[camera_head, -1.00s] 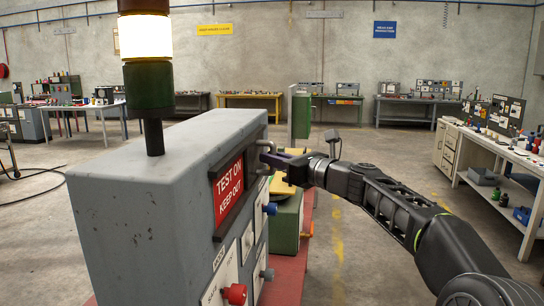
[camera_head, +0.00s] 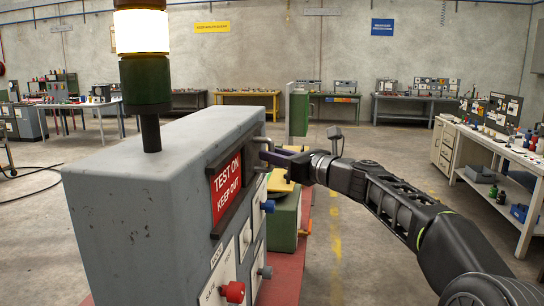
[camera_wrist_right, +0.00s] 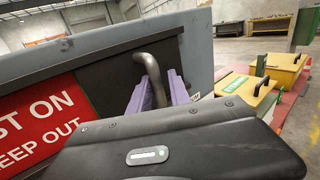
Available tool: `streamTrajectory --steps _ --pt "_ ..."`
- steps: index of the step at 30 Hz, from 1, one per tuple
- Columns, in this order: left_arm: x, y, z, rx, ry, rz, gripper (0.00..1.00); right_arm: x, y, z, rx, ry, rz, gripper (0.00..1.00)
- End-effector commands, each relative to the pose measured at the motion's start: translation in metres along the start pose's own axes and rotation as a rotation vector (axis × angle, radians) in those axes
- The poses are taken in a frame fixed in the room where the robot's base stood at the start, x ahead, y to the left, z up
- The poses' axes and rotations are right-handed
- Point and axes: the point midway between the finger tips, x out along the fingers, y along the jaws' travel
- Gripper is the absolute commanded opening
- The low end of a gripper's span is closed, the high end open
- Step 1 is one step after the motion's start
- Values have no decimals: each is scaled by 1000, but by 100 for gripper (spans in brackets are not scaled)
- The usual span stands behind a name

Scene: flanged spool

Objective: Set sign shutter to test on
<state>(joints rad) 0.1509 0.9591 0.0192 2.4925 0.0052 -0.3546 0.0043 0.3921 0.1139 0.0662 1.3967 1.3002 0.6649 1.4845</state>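The red sign (camera_head: 227,188) on the grey cabinet reads "TEST ON KEEP OUT". It also shows at the left of the right wrist view (camera_wrist_right: 40,125). Next to it is a dark shutter plate (camera_wrist_right: 115,75) with a bent grey handle (camera_wrist_right: 151,75), which shows in the head view (camera_head: 261,139) near the cabinet's far end. My right gripper (camera_head: 265,157) is at the handle. In the wrist view its purple fingers (camera_wrist_right: 158,96) stand apart, with the handle's lower end between them. Whether they touch it I cannot tell. My left gripper is not in view.
The grey cabinet (camera_head: 120,215) carries a lamp tower (camera_head: 143,60) and has red (camera_head: 232,292) and blue (camera_head: 268,206) knobs on its side. A green machine with a yellow top (camera_head: 283,212) stands beyond. A workbench (camera_head: 505,160) is at right. Open floor lies between.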

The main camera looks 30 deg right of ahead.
Motion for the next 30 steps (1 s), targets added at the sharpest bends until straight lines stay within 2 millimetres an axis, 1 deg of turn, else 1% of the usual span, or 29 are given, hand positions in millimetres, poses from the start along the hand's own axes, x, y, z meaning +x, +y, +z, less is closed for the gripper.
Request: streamTrajectory --steps 3,9,13,17,30 --pt "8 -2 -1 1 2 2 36 -18 -1 -2 -3 -2 -4 23" --pt "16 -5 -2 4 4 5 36 -51 -1 -2 -2 -1 -4 23" --pt "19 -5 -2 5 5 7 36 -65 -1 -1 -2 -1 -3 23" --pt "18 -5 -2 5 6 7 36 -69 -1 0 -1 0 -3 23" --pt "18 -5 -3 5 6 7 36 -69 -1 0 0 -1 -3 23"
